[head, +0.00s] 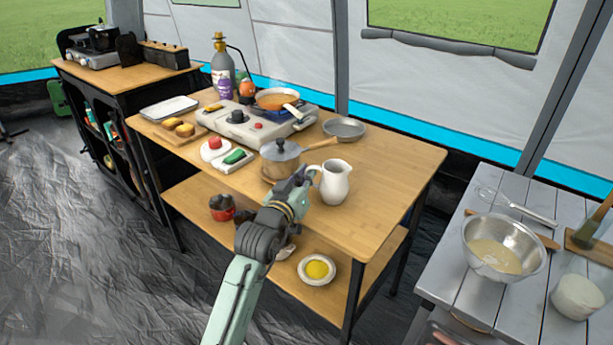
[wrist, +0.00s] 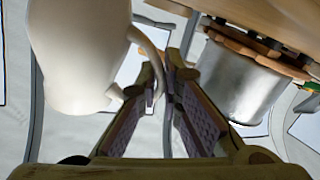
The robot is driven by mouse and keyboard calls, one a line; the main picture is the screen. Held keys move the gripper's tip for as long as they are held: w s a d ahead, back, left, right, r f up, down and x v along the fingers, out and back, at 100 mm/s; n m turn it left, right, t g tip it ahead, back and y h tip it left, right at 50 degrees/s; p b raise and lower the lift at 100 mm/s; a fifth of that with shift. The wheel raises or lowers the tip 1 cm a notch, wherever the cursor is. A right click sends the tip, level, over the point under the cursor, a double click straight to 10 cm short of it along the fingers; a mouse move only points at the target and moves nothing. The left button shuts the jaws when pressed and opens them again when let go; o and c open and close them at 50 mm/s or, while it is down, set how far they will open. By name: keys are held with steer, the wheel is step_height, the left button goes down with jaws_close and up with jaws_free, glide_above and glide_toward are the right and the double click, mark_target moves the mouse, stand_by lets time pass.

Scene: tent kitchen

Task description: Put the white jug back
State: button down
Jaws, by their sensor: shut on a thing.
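The white jug (head: 336,183) is upright at the right part of the wooden table (head: 393,187), with its handle toward the left. My gripper (head: 304,179) is at the handle, on the jug's left side, shut on it. In the wrist view the jug's pale body (wrist: 78,50) fills the upper left, and its curved handle passes between the fingertips of my gripper (wrist: 168,80). The jug's base appears at or just above the tabletop; I cannot tell whether it touches.
A saucepan (head: 281,160) stands close left of my gripper and also shows in the wrist view (wrist: 238,82). A camp stove (head: 239,126) with a pan (head: 279,99) and a grey dish (head: 344,128) stand behind. Bare tabletop lies right of the jug. A metal bowl (head: 503,247) stands on the right-hand table.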

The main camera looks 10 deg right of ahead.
steer(key=c, duration=1.7)
jaws_free()
steer(key=shift+f, duration=0.1)
steer(key=v, duration=1.2)
